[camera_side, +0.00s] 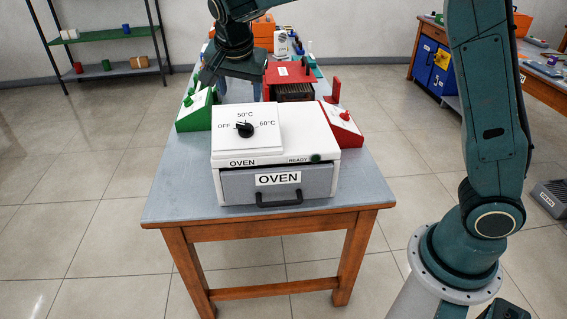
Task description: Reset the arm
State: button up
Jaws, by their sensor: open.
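My arm rises at the right and reaches across the top of the picture to the far part of the table (165,208). My gripper (232,84) hangs there pointing down, open, behind the white oven (226,166) and left of a red-topped device (290,72). I see nothing held between its fingers, though the view there is small and partly crowded. The oven's front drawer looks shut, and its black knob (244,130) sits between OFF and 60°C.
A green sloped box (193,112) and a red sloped box (342,125) flank the oven. More small items crowd the table's far end. A shelf (110,70) stands at the back left. Another table (425,42) with blue and yellow parts is at the right. The near-left floor is clear.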

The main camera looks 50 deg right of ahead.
jog(key=shift+s+a+r, duration=0.2)
jog(key=shift+r, duration=0.45)
jog(key=shift+s, duration=0.1)
jog(key=s+d+r+n+t+y, duration=0.1)
jog(key=s+d+r+n, duration=0.2)
jog(key=s, duration=0.4)
jog(key=s+d+r+n+y, duration=0.1)
jog(key=s+d+r+n, duration=0.15)
jog(key=s, duration=0.55)
jog(key=s+f+n, duration=0.2)
jog(key=s+n, duration=0.1)
jog(key=s, duration=0.5)
jog(key=s+f+n+t+y, duration=0.1)
jog(key=s+f+n, duration=0.2)
jog(key=s, duration=0.5)
jog(key=shift+s+a+n+y, duration=0.2)
jog(key=shift+a+n+y, duration=0.15)
jog(key=shift+n, duration=0.3)
